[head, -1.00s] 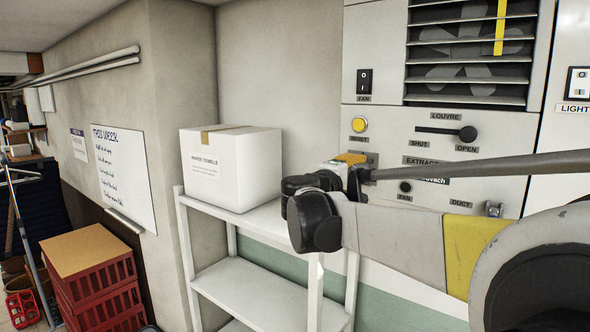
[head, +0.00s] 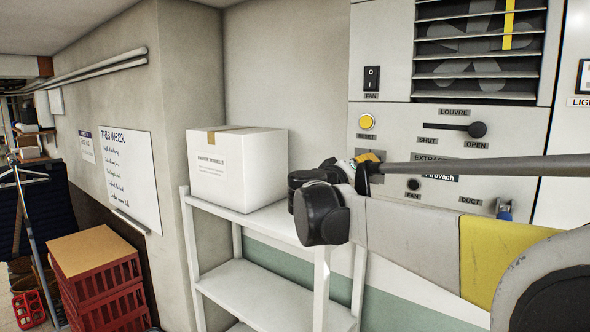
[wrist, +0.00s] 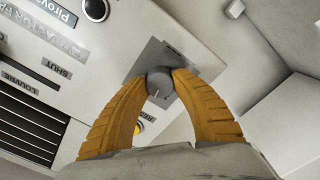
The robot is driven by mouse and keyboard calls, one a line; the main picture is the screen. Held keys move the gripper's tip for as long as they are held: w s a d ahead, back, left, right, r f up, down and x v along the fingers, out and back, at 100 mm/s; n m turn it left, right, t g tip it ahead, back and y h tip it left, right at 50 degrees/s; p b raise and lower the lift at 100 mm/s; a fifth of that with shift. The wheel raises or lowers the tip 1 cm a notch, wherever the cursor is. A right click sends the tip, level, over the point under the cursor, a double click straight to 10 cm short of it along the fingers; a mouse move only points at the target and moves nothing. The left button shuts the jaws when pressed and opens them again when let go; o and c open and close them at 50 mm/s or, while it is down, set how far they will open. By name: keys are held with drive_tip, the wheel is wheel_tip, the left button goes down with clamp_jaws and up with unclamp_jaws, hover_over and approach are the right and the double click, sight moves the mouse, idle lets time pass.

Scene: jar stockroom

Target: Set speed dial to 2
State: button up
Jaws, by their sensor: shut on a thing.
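The dial (wrist: 159,82) is a small dark grey knob on a grey square plate (wrist: 150,57) on the pale control panel. A short light mark shows on its face, toward the lower edge in the wrist view. No readable numbers show around it. My gripper (wrist: 160,74) has its two ribbed yellow-orange fingers closed on either side of the knob, tips touching it. In the head view my gripper (head: 369,158) is at the panel's lower left, seen from the side, and the dial is hidden behind it.
A yellow RESET button (head: 366,121), a FAN rocker switch (head: 371,79) and a black LOUVRE slider knob (head: 477,129) are near the dial. A white box (head: 236,167) stands on a white shelf (head: 270,225) left of the panel. Red crates (head: 100,290) stand on the floor.

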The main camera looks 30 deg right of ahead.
drive_tip(key=shift+m, duration=1)
drive_tip(key=o, duration=1.2)
drive_tip(key=v, duration=1.2)
drive_tip(key=shift+f, duration=0.1)
